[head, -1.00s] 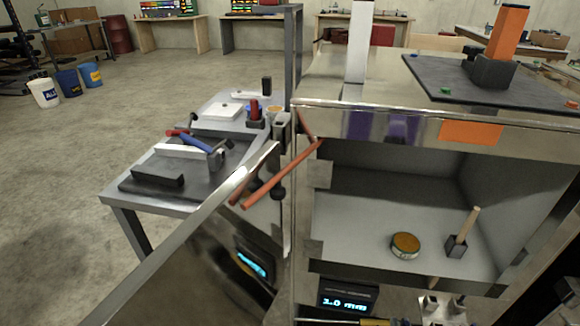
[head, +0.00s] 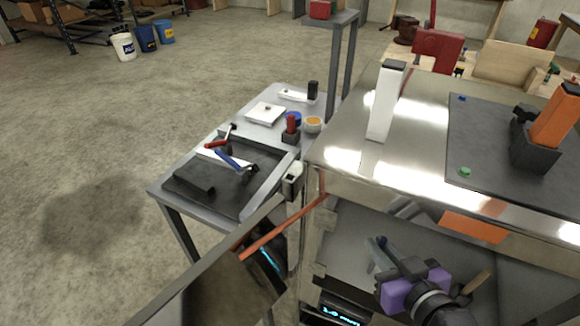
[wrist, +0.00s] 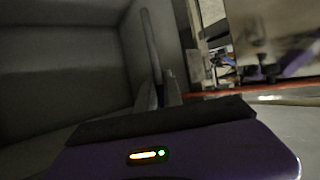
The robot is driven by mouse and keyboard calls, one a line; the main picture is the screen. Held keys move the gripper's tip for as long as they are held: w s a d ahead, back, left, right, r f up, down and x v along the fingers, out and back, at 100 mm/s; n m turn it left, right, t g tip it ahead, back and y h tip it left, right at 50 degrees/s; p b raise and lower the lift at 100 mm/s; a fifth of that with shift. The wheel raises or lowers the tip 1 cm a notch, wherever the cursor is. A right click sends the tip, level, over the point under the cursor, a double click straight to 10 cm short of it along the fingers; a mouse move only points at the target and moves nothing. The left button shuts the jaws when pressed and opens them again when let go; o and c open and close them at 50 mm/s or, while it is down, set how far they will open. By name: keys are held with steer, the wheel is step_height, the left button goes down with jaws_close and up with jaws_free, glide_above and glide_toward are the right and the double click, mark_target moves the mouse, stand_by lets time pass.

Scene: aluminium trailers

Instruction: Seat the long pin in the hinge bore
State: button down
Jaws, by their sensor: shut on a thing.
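My gripper (head: 376,246), with its purple body, is in front of the open trailer compartment in the head view. In the wrist view its fingers (wrist: 164,92) are shut on a long thin grey rod, the long pin (wrist: 150,42), which sticks out away from the palm. In the head view the pin is too small to make out clearly. The hinge (head: 293,178) is a grey block at the corner between the open door (head: 215,280) and the trailer body, left of my gripper and apart from it. Its bore cannot be made out.
An orange bar (head: 285,228) slants between door and trailer, left of my gripper. A wooden handle (head: 478,283) shows right of it. The trailer top (head: 350,165) carries a white post (head: 386,105) and a dark mat (head: 480,140). A tool table (head: 165,188) stands left.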

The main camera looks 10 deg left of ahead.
steer(key=s+a+r+n+g+y+p, duration=0.25)
steer(key=r+p, duration=0.25)
steer(key=r, duration=0.6)
steer(key=s+a+r+n+g+y+p, duration=0.1)
steer(key=a+r+n+y+p, duration=0.3)
steer(key=r, duration=0.7)
steer(key=w+a+h+p, duration=0.1)
steer(key=w+a, duration=1.1)
step_height(320, 180, down, 7)
steer(key=m+b, duration=0.1)
steer(key=b, duration=0.2)
steer(key=shift+s, duration=0.15)
steer(key=shift+f, duration=0.2)
steer(key=c, duration=1.5)
jaws_free()
